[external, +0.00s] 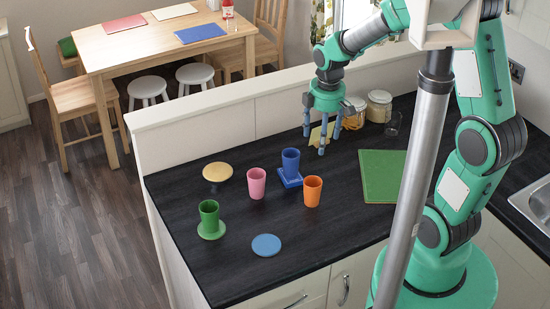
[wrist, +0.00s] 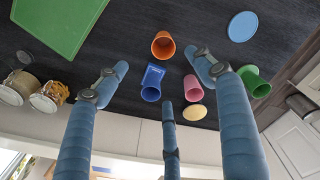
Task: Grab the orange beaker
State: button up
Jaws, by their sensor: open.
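The orange beaker (external: 312,191) stands upright on the dark worktop, at the front right of the beaker group. It also shows in the wrist view (wrist: 163,46), above centre, with its open mouth visible. My gripper (external: 323,138) is open and empty, fingers pointing down, above the worktop and behind the orange beaker in the external view. Its three blue fingers (wrist: 160,78) are spread in the wrist view, and none touches the beaker.
A blue beaker (external: 291,160) on a blue square coaster and a pink beaker (external: 257,184) stand close by. A green beaker (external: 209,216) is on a green coaster. A blue disc (external: 266,245), green board (external: 383,177), yellow disc (external: 218,171) and jars (external: 379,106) are around.

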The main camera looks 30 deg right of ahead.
jog(key=n+g+p, duration=0.1)
jog(key=n, duration=0.1)
send_over(313, 183)
jog(key=s+a, duration=0.1)
jog(key=s, duration=0.1)
notch_tip(313, 183, down, 5)
jog(key=shift+a+f, duration=0.1)
jog(key=shift+f, duration=0.05)
jog(key=shift+f, duration=0.15)
notch_tip(313, 183, down, 8)
jog(key=shift+f, duration=0.15)
jog(key=shift+f, duration=0.1)
jog(key=shift+a+f, duration=0.15)
jog(key=shift+f, duration=2.35)
jog(key=c, duration=1.2)
